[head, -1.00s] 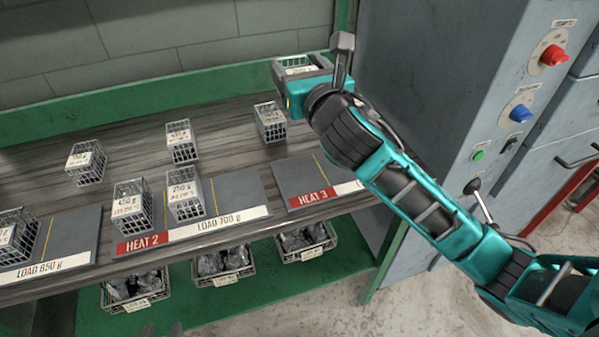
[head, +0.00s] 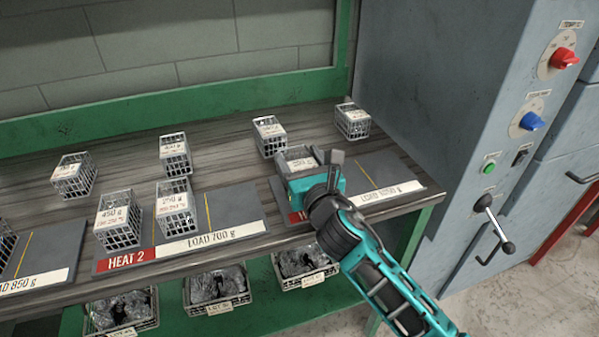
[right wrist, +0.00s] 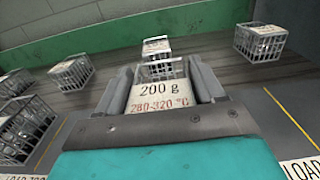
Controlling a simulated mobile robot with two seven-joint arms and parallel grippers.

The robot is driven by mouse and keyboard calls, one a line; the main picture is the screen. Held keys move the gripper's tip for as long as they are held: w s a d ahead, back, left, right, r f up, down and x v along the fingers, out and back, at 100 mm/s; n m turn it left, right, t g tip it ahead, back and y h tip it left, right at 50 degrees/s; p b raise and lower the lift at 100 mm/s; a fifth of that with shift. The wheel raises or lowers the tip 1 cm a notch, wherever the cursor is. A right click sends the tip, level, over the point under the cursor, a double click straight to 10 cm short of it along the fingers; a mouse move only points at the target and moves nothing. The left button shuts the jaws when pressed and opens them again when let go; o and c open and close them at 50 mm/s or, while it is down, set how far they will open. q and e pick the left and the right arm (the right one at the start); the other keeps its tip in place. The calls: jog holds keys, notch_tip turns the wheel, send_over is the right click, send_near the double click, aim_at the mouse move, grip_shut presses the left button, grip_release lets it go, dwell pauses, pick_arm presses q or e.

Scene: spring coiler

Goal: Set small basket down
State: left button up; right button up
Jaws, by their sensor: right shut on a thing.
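The small wire basket (head: 297,158) with a white label is held over the left part of the HEAT 3 mat (head: 365,172). In the right wrist view the basket (right wrist: 163,93) reads 200 g, 280-320 °C and sits between both fingers. My right gripper (head: 312,170) is shut on it, reaching in from the front. I cannot tell whether the basket's bottom touches the mat; the gripper hides its lower part. My left gripper is out of view.
Baskets stand close behind, at the back (head: 269,136) and back right (head: 352,122). Two more (head: 120,218) (head: 176,205) stand on the HEAT 2 mat (head: 236,205). The right part of the HEAT 3 mat is clear. A grey cabinet (head: 440,90) stands to the right.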

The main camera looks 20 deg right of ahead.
jog(key=shift+f, duration=1)
jog(key=o, duration=1.2)
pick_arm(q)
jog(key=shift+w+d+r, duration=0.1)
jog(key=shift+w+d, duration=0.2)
